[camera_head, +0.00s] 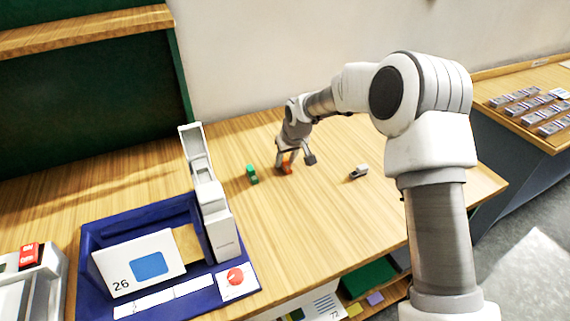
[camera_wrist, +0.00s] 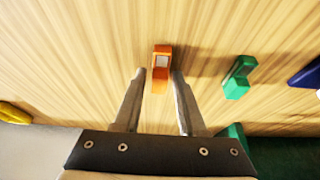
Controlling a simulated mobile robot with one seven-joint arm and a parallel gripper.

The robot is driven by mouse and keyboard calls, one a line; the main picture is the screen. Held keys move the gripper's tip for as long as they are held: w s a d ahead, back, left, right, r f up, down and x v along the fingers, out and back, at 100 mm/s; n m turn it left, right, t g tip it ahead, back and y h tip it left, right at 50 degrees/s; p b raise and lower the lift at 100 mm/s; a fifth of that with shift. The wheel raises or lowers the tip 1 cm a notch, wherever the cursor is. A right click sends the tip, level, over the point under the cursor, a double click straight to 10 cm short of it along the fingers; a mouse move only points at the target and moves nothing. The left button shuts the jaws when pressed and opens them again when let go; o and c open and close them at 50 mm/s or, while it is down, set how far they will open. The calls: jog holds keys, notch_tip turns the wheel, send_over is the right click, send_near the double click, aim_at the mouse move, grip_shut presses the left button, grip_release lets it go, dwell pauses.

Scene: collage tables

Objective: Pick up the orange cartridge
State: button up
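The orange cartridge (camera_head: 286,168) stands on the wooden table in the head view, partly hidden by my gripper (camera_head: 296,160). In the wrist view, the orange cartridge (camera_wrist: 161,68) shows a pale grey patch on its face. My gripper (camera_wrist: 160,74) is open there, with one finger on each side of the cartridge's lower part. A gap shows on the left side; the right finger looks very close, and I cannot tell whether it touches.
A grey-white one (camera_head: 359,172) lies to the right. A blue tray (camera_head: 88,240) holds a white device (camera_head: 217,222) and a card marked 26 (camera_head: 128,268). Table around the cartridges is clear.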

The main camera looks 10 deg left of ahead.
grip_shut()
